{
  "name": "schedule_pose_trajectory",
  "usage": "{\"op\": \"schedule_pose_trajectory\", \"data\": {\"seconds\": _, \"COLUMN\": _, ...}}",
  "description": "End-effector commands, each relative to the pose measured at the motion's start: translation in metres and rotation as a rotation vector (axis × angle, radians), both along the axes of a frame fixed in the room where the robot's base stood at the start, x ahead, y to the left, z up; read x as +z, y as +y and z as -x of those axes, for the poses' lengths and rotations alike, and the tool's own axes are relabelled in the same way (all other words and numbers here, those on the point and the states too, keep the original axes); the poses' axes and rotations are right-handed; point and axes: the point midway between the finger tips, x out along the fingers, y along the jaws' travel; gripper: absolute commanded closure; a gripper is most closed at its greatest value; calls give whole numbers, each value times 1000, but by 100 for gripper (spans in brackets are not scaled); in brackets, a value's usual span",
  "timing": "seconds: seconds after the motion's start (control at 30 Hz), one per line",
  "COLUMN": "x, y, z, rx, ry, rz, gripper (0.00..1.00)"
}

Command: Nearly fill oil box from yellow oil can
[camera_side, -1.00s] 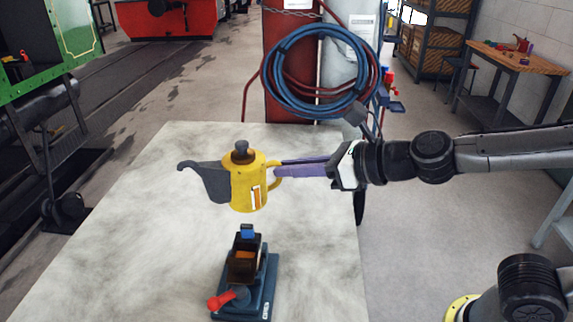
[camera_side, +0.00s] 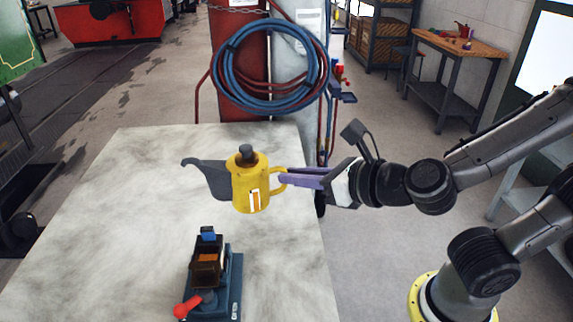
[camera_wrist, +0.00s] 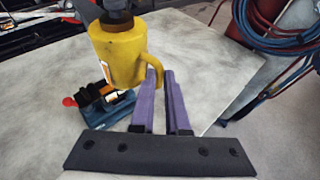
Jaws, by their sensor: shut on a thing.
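The yellow oil can (camera_side: 251,190) has a dark grey spout (camera_side: 208,177) pointing left and a dark knob on top. It is upright, held above the table. My gripper (camera_side: 288,180), with purple fingers, is shut on the can's handle at its right side. In the wrist view the can (camera_wrist: 118,52) is ahead of my fingers (camera_wrist: 160,78), its top cut off by the frame. The oil box (camera_side: 208,268) is a dark open box with amber inside, a blue piece at its back and a red-handled lever, on a blue base. It stands below and left of the can, partly hidden in the wrist view (camera_wrist: 100,96).
The pale mottled table (camera_side: 130,230) is otherwise clear. A red post with coiled blue and red hoses (camera_side: 270,65) stands behind the table. A wooden workbench (camera_side: 450,45) and shelving are at the back right.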

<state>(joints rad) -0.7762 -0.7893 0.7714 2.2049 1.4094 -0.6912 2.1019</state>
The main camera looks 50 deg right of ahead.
Motion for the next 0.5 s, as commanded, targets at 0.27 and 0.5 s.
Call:
{"op": "schedule_pose_trajectory", "data": {"seconds": 0.27, "x": -50, "y": 0, "z": 0, "rx": 1, "ry": -1, "rz": 2, "gripper": 100}}
{"op": "schedule_pose_trajectory", "data": {"seconds": 0.5, "x": -93, "y": 0, "z": 0, "rx": 2, "ry": -3, "rz": -1, "gripper": 100}}
